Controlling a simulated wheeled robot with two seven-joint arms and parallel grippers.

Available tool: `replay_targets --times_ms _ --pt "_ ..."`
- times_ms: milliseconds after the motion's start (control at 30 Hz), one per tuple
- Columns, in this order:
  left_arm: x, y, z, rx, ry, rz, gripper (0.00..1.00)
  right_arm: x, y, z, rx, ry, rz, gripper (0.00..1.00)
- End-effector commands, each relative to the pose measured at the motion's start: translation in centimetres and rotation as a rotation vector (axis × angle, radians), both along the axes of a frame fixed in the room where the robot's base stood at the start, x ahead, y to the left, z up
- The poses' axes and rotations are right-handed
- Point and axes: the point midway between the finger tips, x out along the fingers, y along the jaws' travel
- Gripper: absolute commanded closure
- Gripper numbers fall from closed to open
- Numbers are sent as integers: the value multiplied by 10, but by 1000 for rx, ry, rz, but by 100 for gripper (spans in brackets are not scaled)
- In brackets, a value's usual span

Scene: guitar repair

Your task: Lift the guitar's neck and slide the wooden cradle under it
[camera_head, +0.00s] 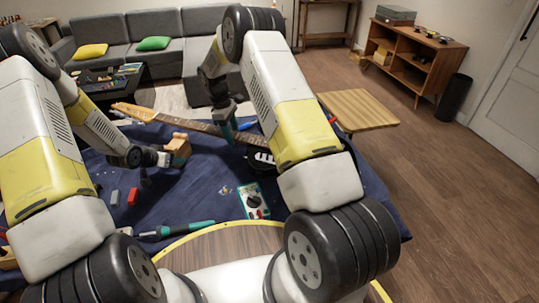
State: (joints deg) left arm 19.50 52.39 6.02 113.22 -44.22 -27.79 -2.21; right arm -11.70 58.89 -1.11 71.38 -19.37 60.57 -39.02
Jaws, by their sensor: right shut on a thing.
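The guitar lies across the blue-covered table, its headstock (132,112) at the left and its neck (196,126) running right. Its dark body (262,158) is mostly hidden by my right arm. My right gripper (226,128) points down and is shut on the guitar's neck. The wooden cradle (179,146) is a light brown block just in front of the neck; I cannot tell if part of it is under the neck. My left gripper (162,159) is right beside the cradle's left side, and its jaws are too small to read.
On the blue cloth (205,183) lie a teal multimeter (254,201), a teal-handled tool (188,229) and a red block (133,196). A grey sofa and shelf are farther back. Bare cloth lies in front of the cradle.

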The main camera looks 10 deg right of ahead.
Motion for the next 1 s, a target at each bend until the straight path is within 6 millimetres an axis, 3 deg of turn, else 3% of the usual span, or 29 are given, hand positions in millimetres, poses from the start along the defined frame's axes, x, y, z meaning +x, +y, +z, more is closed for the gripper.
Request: replay_targets --times_ms 600,1000 --pt "23 -12 1 -1 -3 0 88 2 1 4 2 -8 1 100" --pt "26 -14 1 -1 -3 0 88 2 1 4 2 -8 0 100"
